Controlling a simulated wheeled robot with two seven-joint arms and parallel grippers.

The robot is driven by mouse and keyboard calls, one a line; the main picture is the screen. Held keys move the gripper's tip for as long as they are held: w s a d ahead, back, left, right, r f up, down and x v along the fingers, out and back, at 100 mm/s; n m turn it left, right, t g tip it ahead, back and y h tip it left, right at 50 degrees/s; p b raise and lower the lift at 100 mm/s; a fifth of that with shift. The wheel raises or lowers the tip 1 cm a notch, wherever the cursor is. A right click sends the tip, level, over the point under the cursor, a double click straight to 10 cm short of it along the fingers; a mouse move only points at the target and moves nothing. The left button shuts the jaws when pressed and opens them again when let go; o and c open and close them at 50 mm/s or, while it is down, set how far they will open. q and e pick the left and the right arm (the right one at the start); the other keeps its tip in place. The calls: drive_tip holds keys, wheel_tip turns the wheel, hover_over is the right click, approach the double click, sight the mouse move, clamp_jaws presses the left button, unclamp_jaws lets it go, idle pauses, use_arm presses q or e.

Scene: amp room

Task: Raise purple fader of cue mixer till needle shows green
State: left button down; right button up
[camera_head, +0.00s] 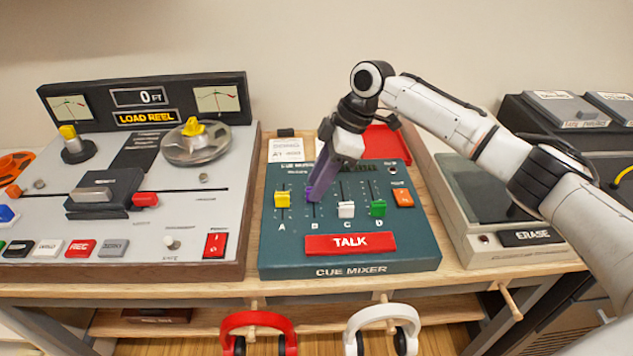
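The teal cue mixer (350,265) stands on the wooden bench. Its faders are yellow at A (282,199), purple at B (308,193), white at C (346,209) and green at D (378,208). My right gripper (314,192) reaches down from above, with its fingertips at the purple fader and partly covering it. I cannot tell whether it grips or only touches the fader, nor whether the fingers are shut. The arm and gripper hide part of the mixer's upper panel, and I make out no needle on it. My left gripper is out of view.
A red TALK button (350,243) lies below the faders, and an orange switch (403,197) sits right of them. A tape machine (120,272) with two needle meters stands left. An eraser unit (480,190) is right. Headphones (259,321) hang below the front edge.

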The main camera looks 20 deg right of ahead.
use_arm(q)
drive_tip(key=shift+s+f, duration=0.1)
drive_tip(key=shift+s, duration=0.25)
use_arm(e)
drive_tip(key=v, duration=0.9)
drive_tip(key=shift+r, duration=0.2)
drive_tip(key=shift+d, duration=0.1)
